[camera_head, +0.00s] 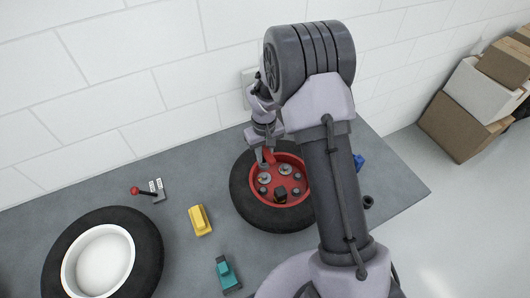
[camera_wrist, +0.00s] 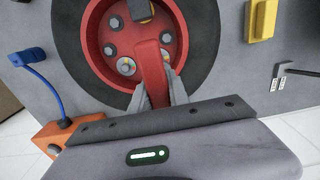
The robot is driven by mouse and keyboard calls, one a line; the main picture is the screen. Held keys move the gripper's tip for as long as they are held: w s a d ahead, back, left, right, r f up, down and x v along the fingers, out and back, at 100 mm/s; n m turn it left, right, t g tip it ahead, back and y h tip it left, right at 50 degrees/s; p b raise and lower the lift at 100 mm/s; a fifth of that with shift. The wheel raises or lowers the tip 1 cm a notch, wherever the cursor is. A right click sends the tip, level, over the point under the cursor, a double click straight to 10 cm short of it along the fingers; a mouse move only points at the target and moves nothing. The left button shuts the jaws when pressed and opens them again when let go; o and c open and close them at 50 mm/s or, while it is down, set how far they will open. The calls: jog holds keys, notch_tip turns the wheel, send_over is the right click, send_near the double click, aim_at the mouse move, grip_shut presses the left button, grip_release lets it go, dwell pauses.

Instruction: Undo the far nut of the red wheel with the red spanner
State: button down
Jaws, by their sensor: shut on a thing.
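My gripper (camera_head: 264,160) is above the wheel's wall-side edge, shut on the red spanner (camera_wrist: 150,65). In the wrist view the spanner reaches from the fingers over the rim, between nuts with pale washers. The spanner hides part of the rim under it, and I cannot tell whether its head is on the far nut. My arm covers the wheel's right side.
A white-rimmed wheel (camera_head: 70,270) lies at the left. A yellow block (camera_head: 200,220), a teal block (camera_head: 227,272) and a red-knobbed lever (camera_head: 136,191) are between the wheels. An orange box (camera_wrist: 70,130) with a blue cable (camera_wrist: 42,82) is beside the tyre. The wall is close behind.

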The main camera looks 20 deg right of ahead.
aim_at(264, 164)
jog(key=shift+w+f+b, duration=0.1)
jog(key=shift+f+b, duration=2.25)
jog(key=shift+f, duration=0.55)
jog(key=shift+f+b, duration=0.1)
jog(key=shift+b, duration=0.2)
jog(key=shift+f+b, duration=0.9)
jog(key=shift+f, duration=0.25)
jog(key=shift+d+r+n, duration=0.1)
jog(key=shift+n, duration=0.5)
jog(key=shift+n+p, duration=0.3)
jog(key=shift+n, duration=0.3)
jog(key=shift+n+p, duration=0.3)
jog(key=shift+n, duration=0.9)
